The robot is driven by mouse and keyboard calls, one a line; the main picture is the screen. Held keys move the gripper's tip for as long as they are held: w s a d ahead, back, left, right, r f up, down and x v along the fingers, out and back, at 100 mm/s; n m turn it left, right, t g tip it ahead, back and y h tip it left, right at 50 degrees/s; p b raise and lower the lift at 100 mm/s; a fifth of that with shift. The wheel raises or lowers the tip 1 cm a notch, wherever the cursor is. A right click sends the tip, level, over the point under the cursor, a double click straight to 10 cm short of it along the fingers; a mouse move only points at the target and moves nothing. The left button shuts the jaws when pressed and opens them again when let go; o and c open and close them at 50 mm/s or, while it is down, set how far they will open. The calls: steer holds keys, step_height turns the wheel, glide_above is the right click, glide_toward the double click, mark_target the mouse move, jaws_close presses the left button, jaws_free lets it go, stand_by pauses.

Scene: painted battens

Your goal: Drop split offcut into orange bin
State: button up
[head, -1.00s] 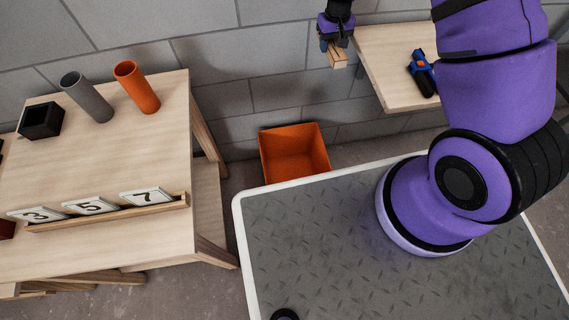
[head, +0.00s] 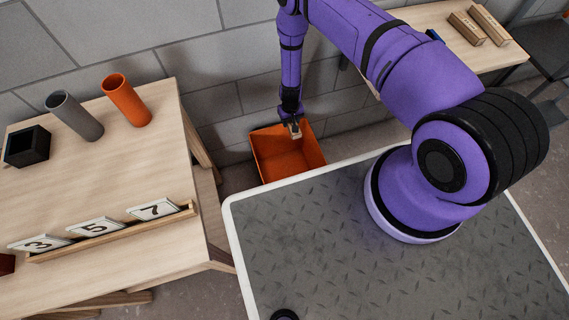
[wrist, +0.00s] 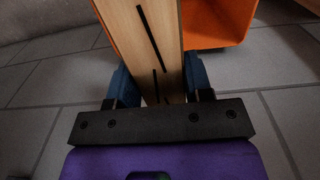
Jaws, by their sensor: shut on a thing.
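My gripper (head: 293,121) is shut on the split offcut, a short pale wooden piece. In the wrist view the offcut (wrist: 143,38) shows two dark cracks along its face, and the gripper's blue fingers (wrist: 160,90) press on its two sides. In the head view the gripper and offcut (head: 295,130) appear over the bin's opening. In the wrist view the bin (wrist: 222,22) lies beyond the offcut, which hides part of it. The height above the bin is hard to tell.
The left table (head: 100,190) holds a grey tube (head: 74,115), an orange tube (head: 126,100), a black box (head: 27,146) and number cards on a rail (head: 120,233). Two wooden pieces (head: 478,26) lie on the right table (head: 425,17). My base deck is close to the bin.

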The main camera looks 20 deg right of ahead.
step_height(320, 180, down, 12)
steer(key=s, duration=0.2)
steer(key=shift+s+a+r, duration=0.2)
steer(key=shift+s+a, duration=0.05)
steer(key=shift+a, duration=0.15)
steer(key=o, duration=1)
steer(key=shift+r, duration=0.15)
step_height(320, 180, up, 11)
steer(key=shift+f, duration=0.2)
